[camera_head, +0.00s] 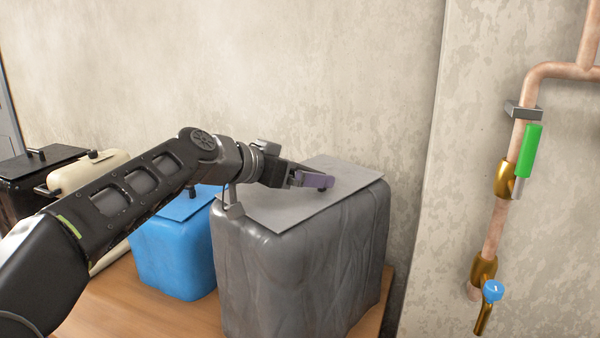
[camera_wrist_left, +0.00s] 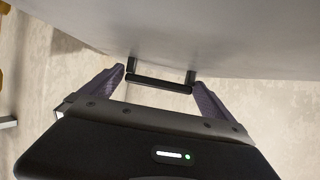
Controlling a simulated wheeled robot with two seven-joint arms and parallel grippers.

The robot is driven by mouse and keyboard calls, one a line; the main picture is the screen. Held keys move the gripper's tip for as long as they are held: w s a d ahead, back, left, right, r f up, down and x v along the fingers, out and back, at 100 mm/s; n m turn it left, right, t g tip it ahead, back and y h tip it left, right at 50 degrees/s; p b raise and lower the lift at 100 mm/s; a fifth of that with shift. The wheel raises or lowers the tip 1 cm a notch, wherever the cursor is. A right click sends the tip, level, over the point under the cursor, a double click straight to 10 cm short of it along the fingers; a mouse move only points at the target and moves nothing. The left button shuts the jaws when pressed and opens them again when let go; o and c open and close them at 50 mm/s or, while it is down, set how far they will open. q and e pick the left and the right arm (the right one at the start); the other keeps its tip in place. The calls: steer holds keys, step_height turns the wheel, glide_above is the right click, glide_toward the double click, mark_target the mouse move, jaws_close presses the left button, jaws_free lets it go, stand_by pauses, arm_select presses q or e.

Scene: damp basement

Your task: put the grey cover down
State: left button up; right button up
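The grey cover (camera_head: 285,207), a thin flat sheet, is level over the top of the big grey container (camera_head: 260,275). I cannot tell whether it rests fully or sits slightly above. My left gripper (camera_head: 322,184) is over the middle of the cover. In the left wrist view the underside-up picture shows the cover (camera_wrist_left: 230,40) with its dark bar handle (camera_wrist_left: 158,84). My right gripper is not in view.
A blue container (camera_head: 170,260) with a blue lid stands left of the grey one. A cream container (camera_head: 92,175) and a black box (camera_head: 30,165) are farther left. All share a wooden surface (camera_head: 125,300). A copper pipe (camera_head: 493,225) with valves runs down the wall at right.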

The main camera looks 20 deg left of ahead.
arm_select(q)
steer(key=shift+r, duration=0.1)
steer(key=shift+r, duration=0.15)
steer(key=b+v, duration=0.1)
steer(key=v, duration=1.1)
stand_by(0.4)
